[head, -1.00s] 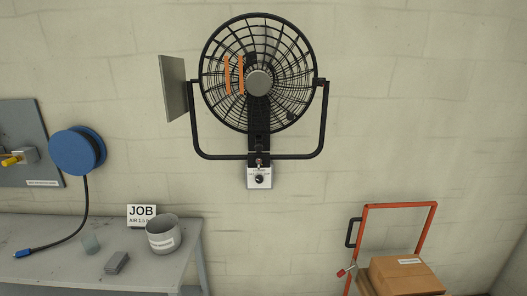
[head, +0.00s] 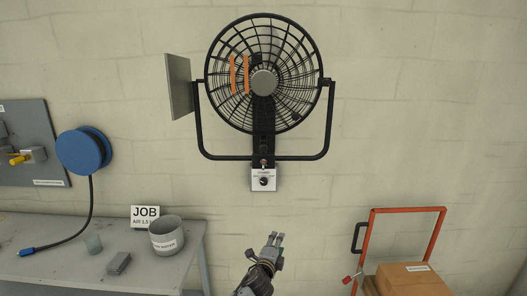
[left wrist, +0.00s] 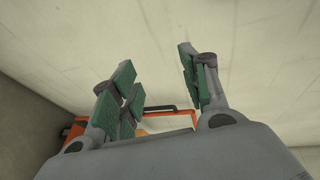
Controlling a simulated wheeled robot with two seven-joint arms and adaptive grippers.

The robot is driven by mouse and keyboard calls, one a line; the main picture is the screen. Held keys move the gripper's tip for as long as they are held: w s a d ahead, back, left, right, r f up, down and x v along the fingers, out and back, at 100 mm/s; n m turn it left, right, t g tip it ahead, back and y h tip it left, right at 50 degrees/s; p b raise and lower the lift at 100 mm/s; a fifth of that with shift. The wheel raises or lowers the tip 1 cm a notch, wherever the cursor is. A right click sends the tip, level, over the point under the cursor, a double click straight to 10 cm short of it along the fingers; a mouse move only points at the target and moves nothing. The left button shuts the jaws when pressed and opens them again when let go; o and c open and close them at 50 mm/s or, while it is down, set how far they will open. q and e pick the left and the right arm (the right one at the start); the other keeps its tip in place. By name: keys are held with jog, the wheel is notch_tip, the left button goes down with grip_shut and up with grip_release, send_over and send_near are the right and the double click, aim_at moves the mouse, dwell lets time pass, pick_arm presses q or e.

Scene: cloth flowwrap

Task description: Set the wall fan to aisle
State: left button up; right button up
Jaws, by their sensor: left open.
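The black wall fan (head: 263,82) hangs in its U-shaped bracket, its round cage facing roughly out from the wall, with two orange strips left of the grey hub. Below it is a white control box (head: 257,187) with a dark knob (head: 264,181); its small print is too small to read. My left gripper (head: 276,236) is in the lower middle, below the box and apart from it. Its green-padded fingers (left wrist: 155,62) are spread and empty in the left wrist view. My right gripper is not in view.
A grey plate (head: 178,87) stands out left of the fan. A workbench (head: 60,262) holds a bucket (head: 166,238) and a JOB sign (head: 145,217). A blue hose reel (head: 84,151) hangs at left. An orange cart (head: 408,210) with boxes stands at right.

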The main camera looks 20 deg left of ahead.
pick_arm(q)
notch_tip(320, 180, up, 12)
jog(key=s+d+m+t, duration=0.1)
jog(key=m+t, duration=0.1)
jog(key=m, duration=0.2)
jog(key=m+t+y, duration=0.4)
jog(key=m+y, duration=0.2)
jog(key=m, duration=0.3)
send_near(263, 150)
notch_tip(263, 150, down, 2)
jog(key=s+d, duration=0.2)
jog(key=shift+s+a+r+m+y, duration=0.4)
jog(key=shift+r+m, duration=0.1)
jog(key=shift+m, duration=0.3)
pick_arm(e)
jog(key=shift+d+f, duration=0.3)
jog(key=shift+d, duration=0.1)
pick_arm(q)
jog(key=shift+w, duration=0.15)
